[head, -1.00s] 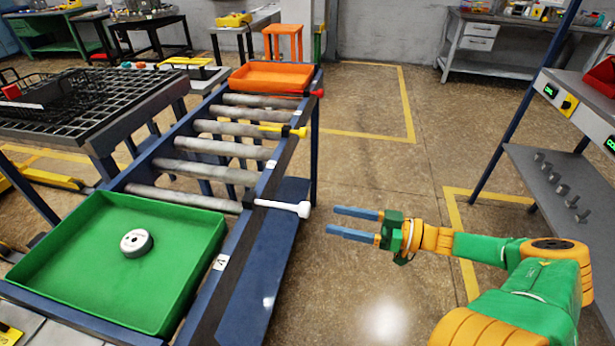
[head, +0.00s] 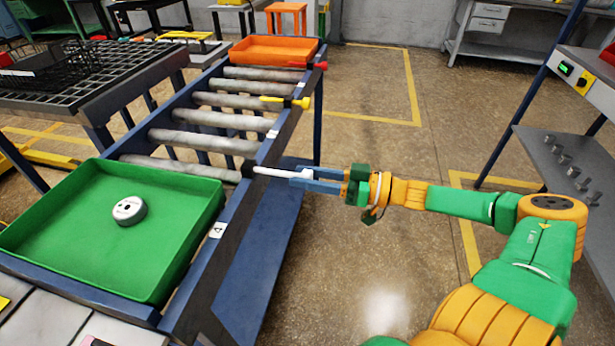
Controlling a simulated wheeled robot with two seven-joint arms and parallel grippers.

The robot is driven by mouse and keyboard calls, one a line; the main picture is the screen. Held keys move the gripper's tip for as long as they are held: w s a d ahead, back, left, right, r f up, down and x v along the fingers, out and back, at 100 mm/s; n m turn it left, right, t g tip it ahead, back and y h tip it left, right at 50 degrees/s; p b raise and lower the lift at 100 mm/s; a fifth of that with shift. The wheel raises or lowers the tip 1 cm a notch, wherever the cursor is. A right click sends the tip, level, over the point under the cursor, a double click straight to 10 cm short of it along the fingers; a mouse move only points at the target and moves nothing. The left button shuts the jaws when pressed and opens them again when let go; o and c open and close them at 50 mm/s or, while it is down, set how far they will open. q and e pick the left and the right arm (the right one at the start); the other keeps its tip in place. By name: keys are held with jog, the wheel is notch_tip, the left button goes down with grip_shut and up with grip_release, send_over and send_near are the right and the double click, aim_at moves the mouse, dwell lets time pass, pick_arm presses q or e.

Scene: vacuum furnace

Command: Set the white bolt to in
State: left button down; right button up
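The white bolt (head: 272,172) sticks out to the right from the side rail of the roller conveyor, close to the green tray (head: 170,250). My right gripper (head: 302,178) is at its outer end, with its two blue fingers reaching left along the bolt. The knob of the bolt is partly hidden by the fingers and seems to lie between them. The finger gap is small, and I cannot tell whether they press on it. My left gripper is out of view.
A yellow bolt (head: 302,102) and a red bolt (head: 320,66) stick out farther back on the same rail. An orange tray (head: 272,50) stands at the far end. A white and grey puck (head: 129,210) lies in the green tray. The floor right of the conveyor is clear.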

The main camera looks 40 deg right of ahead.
grip_shut()
jog(key=shift+f, duration=0.1)
dwell(0.9)
